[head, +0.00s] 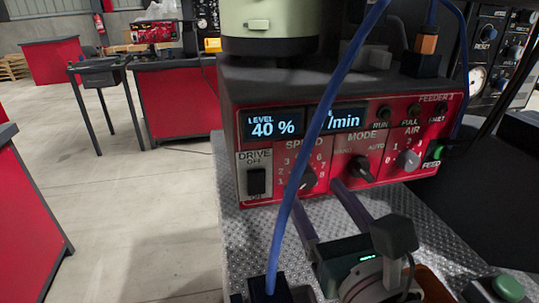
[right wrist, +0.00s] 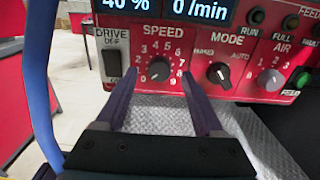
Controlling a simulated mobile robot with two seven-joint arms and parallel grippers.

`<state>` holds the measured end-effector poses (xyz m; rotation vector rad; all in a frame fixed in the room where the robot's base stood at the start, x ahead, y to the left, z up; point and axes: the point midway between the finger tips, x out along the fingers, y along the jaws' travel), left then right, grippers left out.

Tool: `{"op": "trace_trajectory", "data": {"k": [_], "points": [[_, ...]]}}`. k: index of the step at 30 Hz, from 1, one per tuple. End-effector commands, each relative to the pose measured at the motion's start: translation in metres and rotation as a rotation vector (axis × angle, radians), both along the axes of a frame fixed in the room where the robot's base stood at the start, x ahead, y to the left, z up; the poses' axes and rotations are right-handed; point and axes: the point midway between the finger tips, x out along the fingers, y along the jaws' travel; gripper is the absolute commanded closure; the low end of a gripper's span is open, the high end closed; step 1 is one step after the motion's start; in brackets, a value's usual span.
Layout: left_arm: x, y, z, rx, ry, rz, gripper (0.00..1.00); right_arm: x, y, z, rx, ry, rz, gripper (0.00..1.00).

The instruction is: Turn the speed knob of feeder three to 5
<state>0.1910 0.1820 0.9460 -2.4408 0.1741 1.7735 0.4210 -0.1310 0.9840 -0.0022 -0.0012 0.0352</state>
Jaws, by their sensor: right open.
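The red panel of feeder three (head: 330,190), marked FEEDER 3, faces me. Its speed knob (head: 308,180) is a dark round knob, partly crossed by a blue cable in the head view. The knob also shows clearly in the right wrist view (right wrist: 159,71), with dial numbers around it; I cannot read its pointer for certain. My right gripper (right wrist: 158,78) is open, its two purple fingers on the left and right of the knob with gaps on both sides. I cannot tell how near the tips are to the panel. My left gripper is not in view.
The blue cable (head: 322,120) hangs in front of the panel. The drive switch (head: 257,182) is left of the speed knob, the mode knob (head: 361,169) and air knob (head: 408,159) to its right. The displays read 40 % (head: 272,125) and 0 /min (right wrist: 200,9).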

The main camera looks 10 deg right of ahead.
Motion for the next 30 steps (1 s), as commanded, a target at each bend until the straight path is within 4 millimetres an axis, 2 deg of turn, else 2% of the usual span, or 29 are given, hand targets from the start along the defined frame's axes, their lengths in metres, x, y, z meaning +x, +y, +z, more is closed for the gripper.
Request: {"op": "trace_trajectory", "data": {"k": [3, 6, 15, 30], "points": [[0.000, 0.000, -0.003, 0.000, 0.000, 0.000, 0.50, 0.016, 0.001, -0.001, 0.000, -0.001, -0.001, 0.30], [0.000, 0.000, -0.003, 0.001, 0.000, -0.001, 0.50, 0.023, 0.001, -0.001, 0.001, 0.000, 0.000, 0.30], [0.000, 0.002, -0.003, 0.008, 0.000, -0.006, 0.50, 0.025, 0.001, 0.000, 0.002, 0.001, -0.001, 0.30], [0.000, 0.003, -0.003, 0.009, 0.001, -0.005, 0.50, 0.025, 0.001, 0.000, 0.002, 0.001, -0.001, 0.86]]}}
